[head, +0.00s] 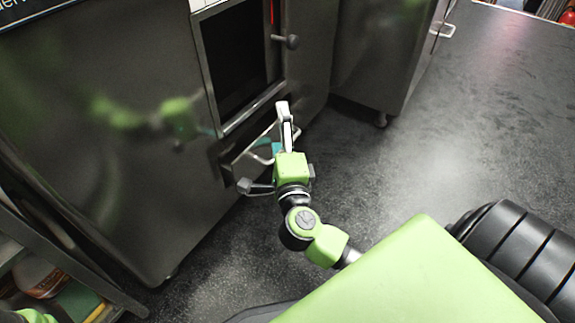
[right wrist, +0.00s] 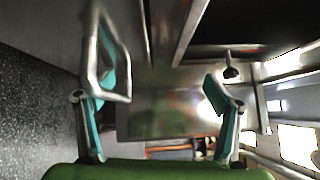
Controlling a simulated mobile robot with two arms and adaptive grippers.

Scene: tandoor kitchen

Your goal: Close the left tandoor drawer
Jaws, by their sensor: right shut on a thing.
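The left tandoor (head: 130,110) is a dark, shiny steel cabinet at left in the head view. Its drawer (head: 228,157) is low on the front, below a dark opening, and appears to stand slightly out. A bent metal handle (head: 262,134) is on its front. Exact contacts are unclear. My left gripper is not in view.
A dark opening (head: 238,55) with a steel frame and a round knob (head: 291,41) is above the drawer. Another steel cabinet (head: 385,50) on casters stands to the right. A shelf (head: 95,285) with items is at lower left. The dark floor (head: 490,130) at right is clear.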

